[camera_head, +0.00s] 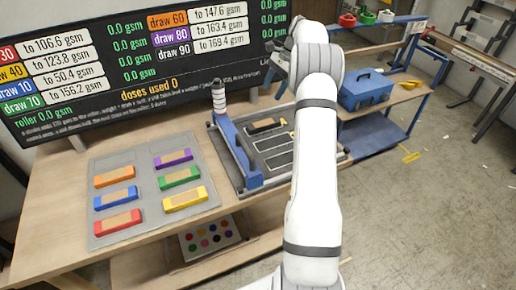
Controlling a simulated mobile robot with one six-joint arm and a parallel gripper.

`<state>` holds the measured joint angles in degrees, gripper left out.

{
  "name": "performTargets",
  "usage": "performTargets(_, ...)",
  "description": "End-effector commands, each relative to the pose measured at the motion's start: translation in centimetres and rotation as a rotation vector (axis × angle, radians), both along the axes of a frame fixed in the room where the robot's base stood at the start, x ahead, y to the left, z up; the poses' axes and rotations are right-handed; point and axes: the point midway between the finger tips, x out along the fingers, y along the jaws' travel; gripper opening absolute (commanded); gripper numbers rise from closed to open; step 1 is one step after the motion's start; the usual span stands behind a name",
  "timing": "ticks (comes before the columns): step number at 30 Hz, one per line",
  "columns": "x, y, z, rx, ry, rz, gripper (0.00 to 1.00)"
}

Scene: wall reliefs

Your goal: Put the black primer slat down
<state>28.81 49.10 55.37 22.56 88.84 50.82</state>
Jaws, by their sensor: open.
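The black primer slat (267,125) appears as a dark bar with a tan middle. It lies in the far part of the dark slotted board (246,183) at the centre. My gripper (274,86) is small in view, up and beyond the board, partly hidden by my white arm. It is open and I see no slat in it. It looks apart from the black slat.
A grey tray (148,200) at left holds several coloured slats. A blue-framed roller post (219,98) stands at the board's left edge. A dark display (150,70) stands behind. A blue toolbox (366,90) sits at right. The floor at right is mostly clear.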

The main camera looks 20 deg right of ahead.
Motion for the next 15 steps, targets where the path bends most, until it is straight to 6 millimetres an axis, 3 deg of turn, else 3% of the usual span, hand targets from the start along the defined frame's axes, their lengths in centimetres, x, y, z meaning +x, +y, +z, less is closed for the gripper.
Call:
performTargets(1,-0.6,1.9,2.0,-0.028,-0.027,0.052,0.59)
performTargets(6,-4.1,7.6,6.5,-0.121,-0.115,0.246,0.59)
performTargets(11,-8.8,12.5,9.6,-0.208,-0.197,0.439,0.59)
performTargets(15,-13.8,16.3,11.1,-0.282,-0.268,0.615,0.59)
